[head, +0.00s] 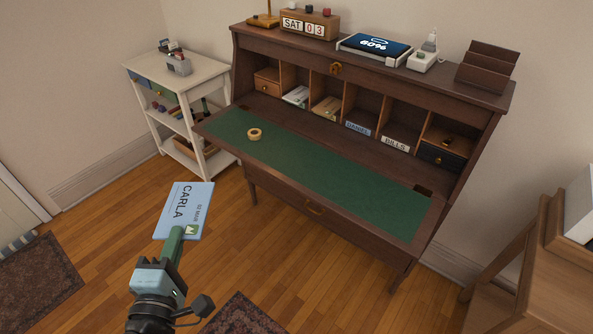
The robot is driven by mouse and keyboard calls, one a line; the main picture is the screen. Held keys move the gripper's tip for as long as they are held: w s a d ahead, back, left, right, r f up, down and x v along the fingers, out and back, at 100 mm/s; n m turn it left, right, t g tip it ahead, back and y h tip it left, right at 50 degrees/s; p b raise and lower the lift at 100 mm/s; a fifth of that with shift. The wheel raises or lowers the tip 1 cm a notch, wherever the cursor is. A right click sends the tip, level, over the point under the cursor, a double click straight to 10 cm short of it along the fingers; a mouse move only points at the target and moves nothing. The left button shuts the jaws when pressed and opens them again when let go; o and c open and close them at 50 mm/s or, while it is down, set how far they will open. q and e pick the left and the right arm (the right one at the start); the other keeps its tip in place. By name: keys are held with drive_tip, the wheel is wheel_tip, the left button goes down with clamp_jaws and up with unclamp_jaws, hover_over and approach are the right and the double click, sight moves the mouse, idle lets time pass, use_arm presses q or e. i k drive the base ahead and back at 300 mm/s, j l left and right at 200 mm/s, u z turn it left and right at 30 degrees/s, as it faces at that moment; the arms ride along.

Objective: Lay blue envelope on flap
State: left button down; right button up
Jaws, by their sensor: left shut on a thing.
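A blue envelope (184,208) marked "CARLA" is held in my left gripper (176,236), which is shut on its lower edge. The envelope is in front of the desk, left of and below the flap in the picture, and apart from it. The flap (330,180) is folded down flat, with a green writing surface in a brown wooden border. My right gripper is not in view.
Behind the flap, pigeonholes hold a white envelope (296,96) and a tan envelope (326,108); labels "DANIEL" (358,129) and "BILLS" (396,144) show. A white cart (150,68) stands left, a wooden chair-like piece (520,250) right. The flap's middle and right are clear.

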sight(306, 169)
drive_tip(key=i+j, duration=0.2)
drive_tip(key=j, duration=0.2)
drive_tip(key=i+j, duration=0.15)
drive_tip(key=j, duration=0.25)
drive_tip(key=i+j, duration=0.2)
drive_tip(key=j, duration=0.2)
drive_tip(key=z, duration=1.2)
